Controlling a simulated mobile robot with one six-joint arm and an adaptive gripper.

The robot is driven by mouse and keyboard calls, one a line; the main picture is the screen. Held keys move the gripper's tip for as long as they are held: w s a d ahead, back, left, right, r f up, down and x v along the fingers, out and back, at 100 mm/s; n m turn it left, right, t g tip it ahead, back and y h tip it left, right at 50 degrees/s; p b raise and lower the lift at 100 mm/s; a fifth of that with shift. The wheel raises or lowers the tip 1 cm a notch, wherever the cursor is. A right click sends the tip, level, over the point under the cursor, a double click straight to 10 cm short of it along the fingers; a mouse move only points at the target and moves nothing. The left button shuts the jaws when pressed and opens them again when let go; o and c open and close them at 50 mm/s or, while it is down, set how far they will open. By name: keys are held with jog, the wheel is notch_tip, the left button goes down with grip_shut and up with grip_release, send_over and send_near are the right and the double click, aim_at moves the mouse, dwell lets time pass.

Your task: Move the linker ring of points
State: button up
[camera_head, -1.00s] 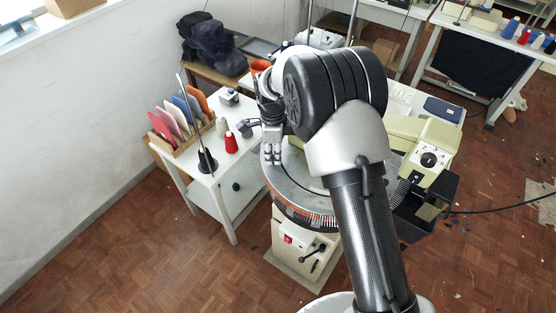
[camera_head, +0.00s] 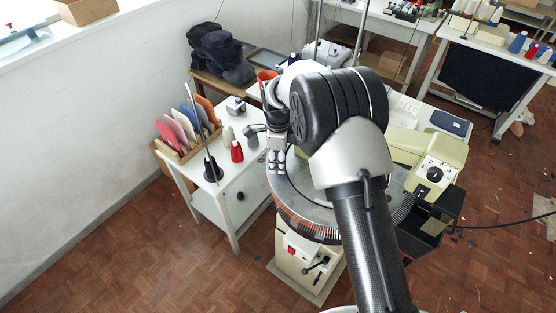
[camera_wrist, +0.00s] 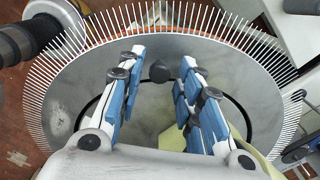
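The linker ring of points is a round grey metal dial edged with upright pins. It shows in the head view (camera_head: 310,228), partly hidden behind my arm, and fills much of the wrist view (camera_wrist: 235,62). A dark round knob (camera_wrist: 158,73) stands on the dial. My gripper (camera_wrist: 160,64) is open, with its blue and white fingers on either side of the knob in the picture. I cannot tell whether they touch it. In the head view my gripper (camera_head: 277,166) is over the dial's left edge.
The pale green linker head (camera_head: 436,150) with a black control dial stands right of the ring. A white side table (camera_head: 205,180) at left holds a red cone (camera_head: 237,151) and a rack of coloured panels. Floor at front left is clear.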

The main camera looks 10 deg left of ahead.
jog(key=shift+o, duration=0.3)
notch_tip(320, 180, up, 12)
dwell(0.5)
jog(key=shift+c, duration=0.5)
